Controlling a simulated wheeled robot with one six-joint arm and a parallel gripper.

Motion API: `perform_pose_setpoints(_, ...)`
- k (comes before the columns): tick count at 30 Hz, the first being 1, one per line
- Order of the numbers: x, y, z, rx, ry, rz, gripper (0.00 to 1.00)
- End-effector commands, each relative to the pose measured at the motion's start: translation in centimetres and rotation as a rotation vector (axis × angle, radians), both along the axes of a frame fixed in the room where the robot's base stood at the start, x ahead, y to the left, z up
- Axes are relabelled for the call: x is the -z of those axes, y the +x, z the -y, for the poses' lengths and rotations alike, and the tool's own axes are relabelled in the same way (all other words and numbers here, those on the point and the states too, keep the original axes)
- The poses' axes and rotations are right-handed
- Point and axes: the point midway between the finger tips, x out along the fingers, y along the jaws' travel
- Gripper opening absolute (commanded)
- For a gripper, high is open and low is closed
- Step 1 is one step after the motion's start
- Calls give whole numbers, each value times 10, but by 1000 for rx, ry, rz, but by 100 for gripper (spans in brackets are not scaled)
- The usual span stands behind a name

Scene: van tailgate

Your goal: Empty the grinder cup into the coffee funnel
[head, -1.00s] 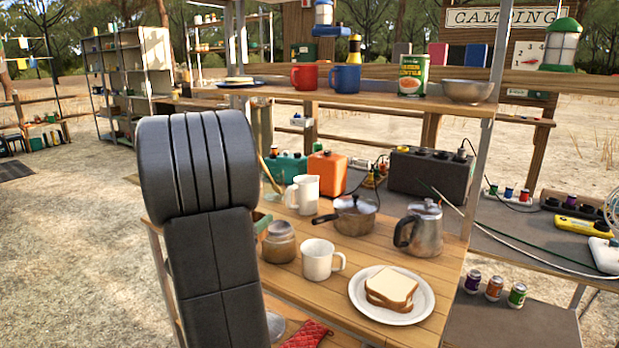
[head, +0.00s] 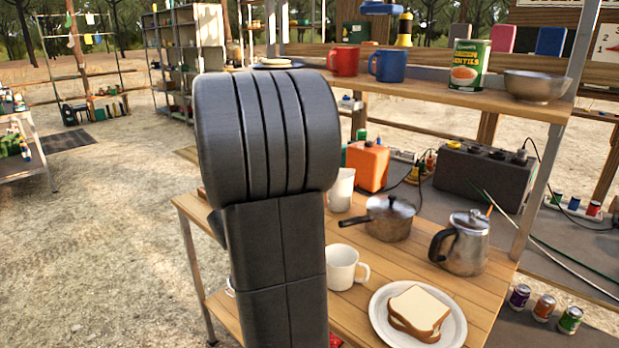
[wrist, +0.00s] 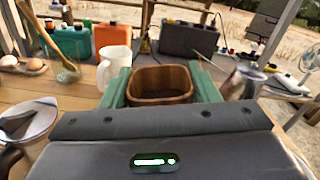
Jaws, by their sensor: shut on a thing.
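My gripper (wrist: 161,86) shows in the wrist view with its two green fingers on either side of a square wooden cup (wrist: 162,101). It is shut on this cup, which seems to be the grinder cup. The cup looks upright, with dark contents inside. In the head view my own arm hides the gripper and the cup. I cannot make out the coffee funnel for certain. A grey rimmed vessel (wrist: 30,118), cut off at the lower left of the wrist view, may be it, but I cannot tell.
On the wooden table stand a white mug (head: 344,267), a white pitcher (head: 341,190), a saucepan (head: 390,220), a metal kettle (head: 466,245) and a plate (head: 380,322) with a sandwich. A shelf (head: 440,98) runs above. A glass jar (wrist: 66,73) holds a wooden spoon.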

Motion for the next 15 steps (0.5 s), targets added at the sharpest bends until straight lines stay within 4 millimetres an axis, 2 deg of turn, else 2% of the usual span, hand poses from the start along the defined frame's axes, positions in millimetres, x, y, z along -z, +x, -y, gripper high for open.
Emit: perform_pose_setpoints(15,11,2,-1,0,-236,-237,31)
